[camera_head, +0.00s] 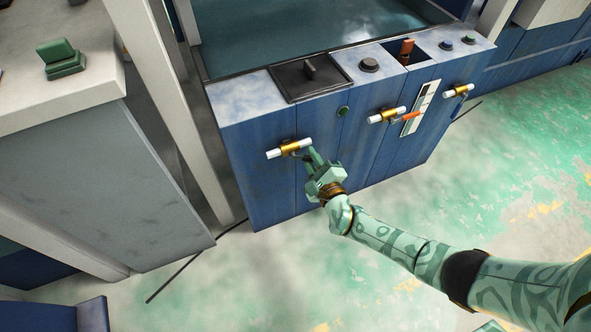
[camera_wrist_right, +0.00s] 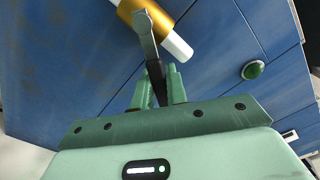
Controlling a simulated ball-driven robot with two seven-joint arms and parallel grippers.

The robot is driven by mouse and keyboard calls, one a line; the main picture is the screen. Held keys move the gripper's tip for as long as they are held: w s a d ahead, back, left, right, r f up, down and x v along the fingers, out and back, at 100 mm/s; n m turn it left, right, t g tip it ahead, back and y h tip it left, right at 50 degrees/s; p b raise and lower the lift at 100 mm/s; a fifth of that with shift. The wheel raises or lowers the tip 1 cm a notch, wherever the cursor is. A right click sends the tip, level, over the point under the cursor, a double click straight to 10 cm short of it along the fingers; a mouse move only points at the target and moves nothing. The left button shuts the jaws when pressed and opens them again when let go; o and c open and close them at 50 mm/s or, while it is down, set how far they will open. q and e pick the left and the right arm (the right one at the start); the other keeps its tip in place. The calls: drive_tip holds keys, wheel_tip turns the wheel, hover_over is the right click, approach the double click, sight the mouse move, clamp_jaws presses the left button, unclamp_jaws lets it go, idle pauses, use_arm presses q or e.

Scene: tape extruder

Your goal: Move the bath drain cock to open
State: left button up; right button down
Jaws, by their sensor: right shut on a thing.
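Three brass cocks with white pipe ends sit on the front of the blue tank cabinet (camera_head: 270,190). No readable label shows which is the bath drain cock. The leftmost cock (camera_head: 290,148) has its lever in my right gripper (camera_head: 314,160). In the right wrist view, the grey lever (camera_wrist_right: 145,35) with a dark grip runs from the brass body (camera_wrist_right: 155,13) down between the two green fingers of my right gripper (camera_wrist_right: 158,88), which are shut on it. The lever stands at an angle to the pipe. My left gripper is not in view.
A green button (camera_head: 343,111) sits above and right of the held cock. A grey post (camera_head: 165,90) stands at left. The floor in front is clear.

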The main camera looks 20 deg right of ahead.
drive_tip(key=shift+d+r+n+p, duration=0.25)
drive_tip(key=shift+r+n+p, duration=0.45)
drive_tip(key=shift+n, duration=0.2)
drive_tip(key=shift+d+r+n, duration=0.1)
drive_tip(key=shift+r+n, duration=0.1)
drive_tip(key=shift+n, duration=0.3)
drive_tip(key=shift+n+p, duration=0.3)
drive_tip(key=shift+p, duration=0.1)
